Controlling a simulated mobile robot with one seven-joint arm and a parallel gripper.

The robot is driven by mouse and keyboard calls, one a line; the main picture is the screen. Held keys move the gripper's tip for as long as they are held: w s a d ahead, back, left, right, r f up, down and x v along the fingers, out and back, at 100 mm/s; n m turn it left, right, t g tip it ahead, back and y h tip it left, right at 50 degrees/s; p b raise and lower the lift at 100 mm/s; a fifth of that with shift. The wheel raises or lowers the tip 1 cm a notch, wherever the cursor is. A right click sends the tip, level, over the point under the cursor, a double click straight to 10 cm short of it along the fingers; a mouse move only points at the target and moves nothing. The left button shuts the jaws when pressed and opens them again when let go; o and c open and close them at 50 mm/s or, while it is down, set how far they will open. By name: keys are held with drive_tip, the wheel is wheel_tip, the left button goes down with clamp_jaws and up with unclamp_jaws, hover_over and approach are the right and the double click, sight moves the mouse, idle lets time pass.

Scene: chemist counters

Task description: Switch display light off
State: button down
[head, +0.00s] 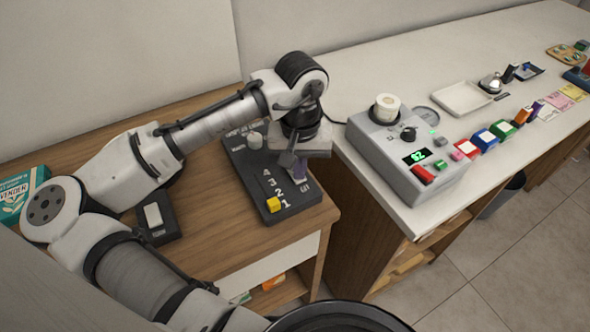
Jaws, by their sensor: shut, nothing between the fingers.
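A dark control panel (258,187) lies on the wooden counter, with pale numbers along it, a yellow knob (273,204) at its near end and a pale round knob (254,140) at its far end. A smaller dark box with a white rocker switch (153,215) sits to its left; I cannot tell its on or off position. No readable label shows which control is for the display light. My gripper (299,172) points down over the right side of the panel, shut and empty. It hides part of the panel, and I cannot tell whether it touches it.
A grey device (385,160) with a green display and a paper roll stands on the white counter at right. Several coloured blocks, a tray (462,98) and a bell (490,83) lie beyond. A teal box (22,192) is at the left edge.

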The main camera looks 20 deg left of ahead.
wheel_tip(320, 180, up, 7)
drive_tip(key=p, duration=0.6)
drive_tip(key=shift+f+p, duration=0.1)
drive_tip(key=shift+p, duration=0.2)
idle(0.4)
